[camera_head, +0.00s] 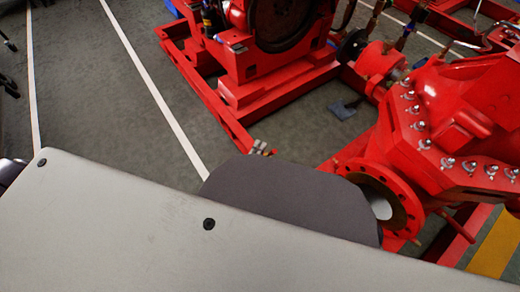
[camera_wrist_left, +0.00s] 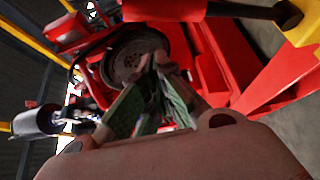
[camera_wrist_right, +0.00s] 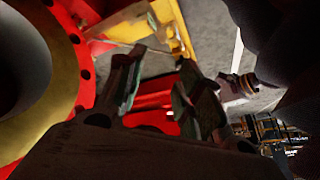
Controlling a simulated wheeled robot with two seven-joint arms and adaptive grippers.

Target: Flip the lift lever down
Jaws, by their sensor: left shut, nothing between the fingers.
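I cannot make out the lift lever in any view. My left gripper (camera_head: 262,148) shows in the head view only as small tips above the dark rounded part of my own body, over the floor by the red base frame. In the left wrist view its green-padded fingers (camera_wrist_left: 158,64) are shut with nothing between them, in front of a dark flywheel (camera_wrist_left: 132,56) on the red engine. My right gripper (camera_wrist_right: 160,60) shows only in its wrist view, fingers apart and empty, beside a large red flange.
The red pump (camera_head: 455,125) with a bolted casing and an open flange (camera_head: 402,205) stands at the right in the head view. The red engine (camera_head: 275,45) stands on a red base frame (camera_head: 205,100) at the top.

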